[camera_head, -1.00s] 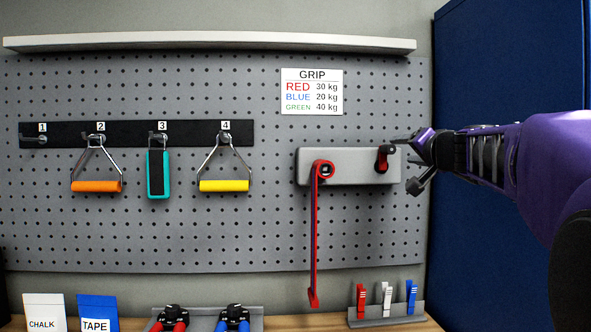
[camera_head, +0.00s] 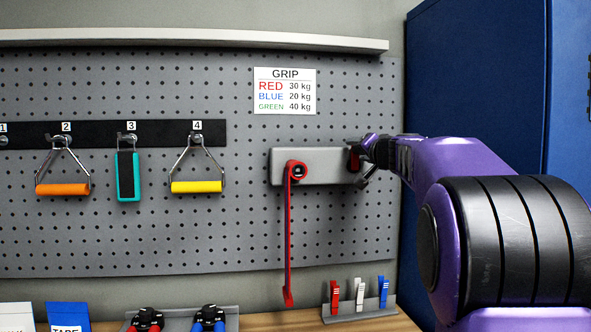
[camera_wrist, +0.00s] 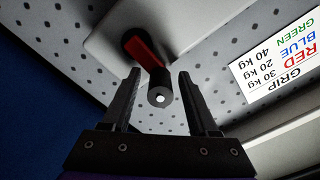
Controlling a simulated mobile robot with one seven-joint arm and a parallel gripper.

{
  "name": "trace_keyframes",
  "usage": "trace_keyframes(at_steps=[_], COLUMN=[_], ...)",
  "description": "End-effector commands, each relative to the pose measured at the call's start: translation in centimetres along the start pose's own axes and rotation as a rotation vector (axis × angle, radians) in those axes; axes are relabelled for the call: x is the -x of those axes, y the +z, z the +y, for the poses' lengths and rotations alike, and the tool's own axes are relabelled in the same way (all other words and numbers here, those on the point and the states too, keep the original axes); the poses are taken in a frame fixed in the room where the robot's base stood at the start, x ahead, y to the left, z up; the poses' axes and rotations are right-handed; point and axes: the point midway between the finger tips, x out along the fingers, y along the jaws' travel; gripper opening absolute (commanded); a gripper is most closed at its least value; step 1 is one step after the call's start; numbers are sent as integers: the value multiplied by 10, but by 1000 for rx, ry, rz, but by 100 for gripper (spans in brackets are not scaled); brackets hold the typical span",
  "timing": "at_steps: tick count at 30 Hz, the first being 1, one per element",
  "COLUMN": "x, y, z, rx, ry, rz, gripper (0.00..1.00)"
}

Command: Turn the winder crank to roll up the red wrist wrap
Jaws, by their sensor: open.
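The winder (camera_head: 325,166) is a grey plate fixed to the pegboard. The red wrist wrap (camera_head: 288,235) is wound on its left spool and hangs straight down. The crank, a red arm with a black knob, is at the plate's right end, mostly hidden by my gripper (camera_head: 366,163) in the head view. In the wrist view the crank's red arm (camera_wrist: 148,55) ends in a dark round knob (camera_wrist: 160,88). My gripper (camera_wrist: 158,98) is open there, with one finger on each side of the knob and a visible gap to both.
A blue cabinet (camera_head: 475,95) stands to the right, near my arm. Red, white and blue clips (camera_head: 359,294) stand on a rack below. Handles such as the yellow one (camera_head: 196,187) hang at left. The GRIP sign (camera_head: 285,91) is above the winder.

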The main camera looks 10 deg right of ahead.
Motion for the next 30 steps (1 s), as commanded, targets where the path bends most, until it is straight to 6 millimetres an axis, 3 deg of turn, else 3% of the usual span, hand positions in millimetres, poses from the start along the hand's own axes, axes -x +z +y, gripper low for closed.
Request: trace_keyframes(at_steps=[28,30], x=[0,0], y=[0,0], z=[0,0], rx=[0,0], ry=[-1,-1], rz=[0,0], gripper=[60,48])
